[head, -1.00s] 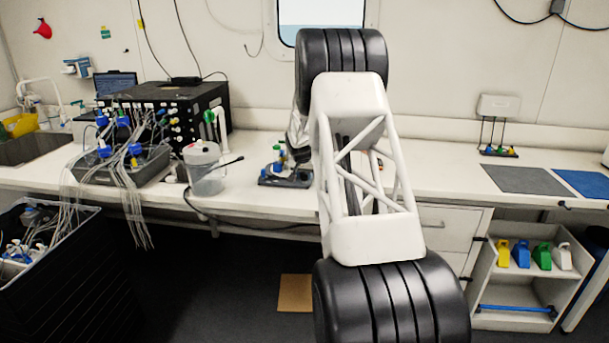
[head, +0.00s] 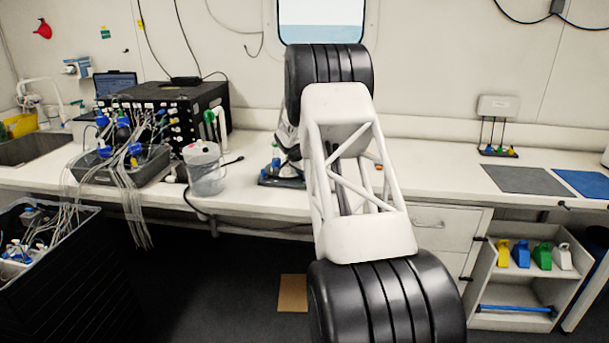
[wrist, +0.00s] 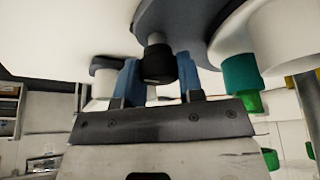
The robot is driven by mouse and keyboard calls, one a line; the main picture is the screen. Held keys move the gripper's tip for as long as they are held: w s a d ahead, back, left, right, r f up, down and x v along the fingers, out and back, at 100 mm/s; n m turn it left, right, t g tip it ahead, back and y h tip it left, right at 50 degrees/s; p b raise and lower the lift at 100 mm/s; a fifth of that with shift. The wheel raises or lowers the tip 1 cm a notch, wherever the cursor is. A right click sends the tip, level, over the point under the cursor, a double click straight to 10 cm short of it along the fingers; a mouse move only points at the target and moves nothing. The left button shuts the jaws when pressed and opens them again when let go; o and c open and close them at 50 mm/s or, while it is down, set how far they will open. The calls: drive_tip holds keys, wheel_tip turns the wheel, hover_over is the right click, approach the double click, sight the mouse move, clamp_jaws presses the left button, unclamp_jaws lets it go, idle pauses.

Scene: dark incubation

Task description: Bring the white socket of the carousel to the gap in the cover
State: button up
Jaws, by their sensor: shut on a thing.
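In the wrist view my gripper (wrist: 159,80) has its two blue fingers on either side of a black knob (wrist: 158,64) with a short grey stem, and is shut on it. The stem meets a dark grey rounded part (wrist: 190,18), apparently of the carousel. A teal and green piece (wrist: 240,78) is right of the fingers, below a large white rounded part (wrist: 265,38). A small white cylinder (wrist: 104,66) is left of them. I cannot tell which part is the white socket or the cover's gap. In the head view my arm hides the gripper and most of the dark device (head: 280,180).
In the head view a clear jug (head: 205,172) and a tray of tubed bottles (head: 125,165) stand left of the device. A grey mat (head: 525,180) and a blue mat (head: 585,183) lie at the right.

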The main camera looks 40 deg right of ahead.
drive_tip(key=shift+m, duration=0.4)
drive_tip(key=o, duration=0.9)
drive_tip(key=shift+n, duration=0.4)
drive_tip(key=shift+n+t, duration=0.7)
drive_tip(key=shift+n, duration=1.2)
drive_tip(key=shift+n+t+y, duration=0.35)
drive_tip(key=shift+n, duration=0.8)
drive_tip(key=shift+n+t+y, duration=0.35)
drive_tip(key=shift+n, duration=0.8)
drive_tip(key=shift+n+t+y, duration=0.3)
drive_tip(key=shift+n+y, duration=0.1)
drive_tip(key=shift+n, duration=0.9)
drive_tip(key=shift+n, duration=0.6)
